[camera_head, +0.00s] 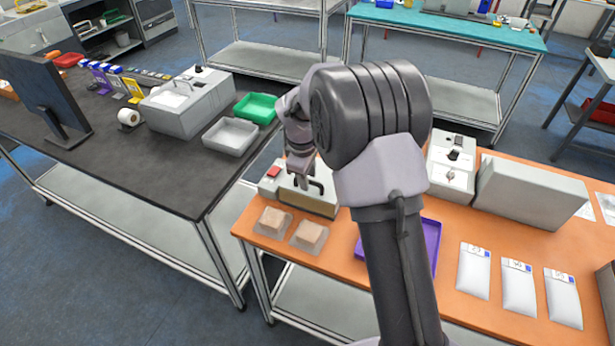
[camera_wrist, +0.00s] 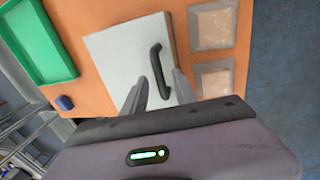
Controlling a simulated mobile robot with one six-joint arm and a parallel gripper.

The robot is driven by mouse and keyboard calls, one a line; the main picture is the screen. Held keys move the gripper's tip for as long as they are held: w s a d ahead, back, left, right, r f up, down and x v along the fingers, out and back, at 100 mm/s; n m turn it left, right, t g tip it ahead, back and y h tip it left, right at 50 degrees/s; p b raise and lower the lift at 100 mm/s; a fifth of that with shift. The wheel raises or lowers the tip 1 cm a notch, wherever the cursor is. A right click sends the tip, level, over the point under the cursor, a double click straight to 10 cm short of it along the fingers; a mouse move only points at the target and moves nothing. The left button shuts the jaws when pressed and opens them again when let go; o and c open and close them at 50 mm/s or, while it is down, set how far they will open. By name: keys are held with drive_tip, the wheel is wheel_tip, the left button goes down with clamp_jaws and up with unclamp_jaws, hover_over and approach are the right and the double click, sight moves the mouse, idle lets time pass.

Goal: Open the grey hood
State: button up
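The grey hood (camera_head: 310,203) is a flat-topped grey box with a black bar handle (camera_head: 316,186), at the left end of the orange table. It looks closed. In the wrist view, the hood's pale grey top (camera_wrist: 122,60) fills the middle, with the black handle (camera_wrist: 157,65) upright on its right side. My gripper (camera_head: 302,183) is over the hood at the handle. In the wrist view, the fingers of my gripper (camera_wrist: 158,92) are apart, one on each side of the handle's lower end. I cannot tell whether they touch it.
Two tan packages (camera_head: 272,221) (camera_head: 309,236) lie in front of the hood. A red button (camera_head: 273,171) is at its left. A purple tray (camera_head: 431,236) and white pouches (camera_head: 518,288) lie to the right. A green tray (camera_wrist: 40,42) is left of the hood in the wrist view.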

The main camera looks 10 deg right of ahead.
clamp_jaws()
idle(1.3)
